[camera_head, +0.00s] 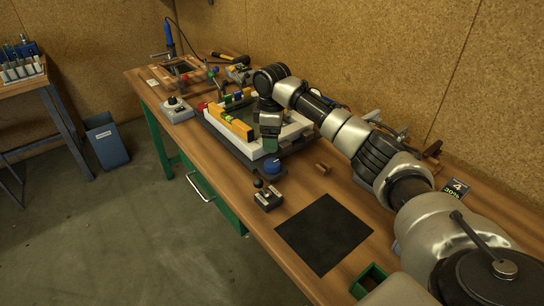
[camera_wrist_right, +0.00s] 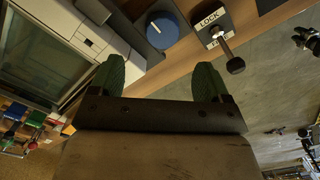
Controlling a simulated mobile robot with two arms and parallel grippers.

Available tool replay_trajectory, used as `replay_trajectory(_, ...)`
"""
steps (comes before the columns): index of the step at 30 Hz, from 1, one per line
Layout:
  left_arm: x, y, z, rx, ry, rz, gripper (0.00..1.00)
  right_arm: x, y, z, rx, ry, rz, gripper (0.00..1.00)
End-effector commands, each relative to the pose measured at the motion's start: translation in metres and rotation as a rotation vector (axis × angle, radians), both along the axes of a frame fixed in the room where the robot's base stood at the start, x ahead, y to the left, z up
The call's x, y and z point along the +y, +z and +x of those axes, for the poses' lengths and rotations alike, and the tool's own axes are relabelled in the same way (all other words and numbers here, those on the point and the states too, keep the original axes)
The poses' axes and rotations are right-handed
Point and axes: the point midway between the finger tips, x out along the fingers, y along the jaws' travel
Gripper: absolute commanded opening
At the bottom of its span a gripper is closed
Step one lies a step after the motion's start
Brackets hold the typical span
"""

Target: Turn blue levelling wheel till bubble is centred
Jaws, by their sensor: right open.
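The blue levelling wheel (camera_head: 272,165) sits at the near corner of the dark base under the white-edged glass frame (camera_head: 292,130). It also shows at the top of the right wrist view (camera_wrist_right: 162,28), with a pale line on its face. My right gripper (camera_head: 270,146) is over the frame's near edge, just behind the wheel in the head view. Its green fingers are apart and empty in the right wrist view (camera_wrist_right: 160,76), with the wheel beyond them, untouched. An orange level (camera_head: 217,115) with a green vial lies on the frame; its bubble is too small to read. My left gripper is out of view.
A lock lever with a black knob (camera_head: 258,183) stands near the wheel; its plate reads LOCK in the right wrist view (camera_wrist_right: 211,22). A black mat (camera_head: 324,234) lies in front. A wood block (camera_head: 322,168) is right of the wheel. A dial box (camera_head: 175,109) stands left.

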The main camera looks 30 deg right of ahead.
Motion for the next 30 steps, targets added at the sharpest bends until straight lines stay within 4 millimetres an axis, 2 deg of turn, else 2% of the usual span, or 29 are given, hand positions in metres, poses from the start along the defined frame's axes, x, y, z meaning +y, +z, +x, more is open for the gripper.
replay_trajectory(3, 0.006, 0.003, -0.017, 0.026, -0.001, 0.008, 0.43, 0.0, -0.023, -0.001, 0.005, 0.0, -0.001, 0.78)
replay_trajectory(7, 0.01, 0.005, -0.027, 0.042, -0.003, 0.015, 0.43, 0.0, -0.048, -0.001, 0.004, -0.001, 0.0, 0.78)
replay_trajectory(11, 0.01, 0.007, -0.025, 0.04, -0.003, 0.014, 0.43, 0.0, -0.069, -0.001, 0.003, 0.0, 0.0, 0.78)
replay_trajectory(15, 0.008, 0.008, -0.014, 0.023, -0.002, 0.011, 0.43, 0.0, -0.084, -0.001, 0.003, 0.001, 0.0, 0.78)
replay_trajectory(20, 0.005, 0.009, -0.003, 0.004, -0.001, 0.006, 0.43, 0.0, -0.09, -0.001, 0.001, 0.001, -0.001, 0.78)
replay_trajectory(26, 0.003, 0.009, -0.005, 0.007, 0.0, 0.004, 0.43, 0.0, -0.091, -0.001, 0.001, 0.001, -0.001, 0.78)
replay_trajectory(30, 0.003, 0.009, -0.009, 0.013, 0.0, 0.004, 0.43, 0.0, -0.09, -0.001, 0.001, 0.001, -0.001, 0.59)
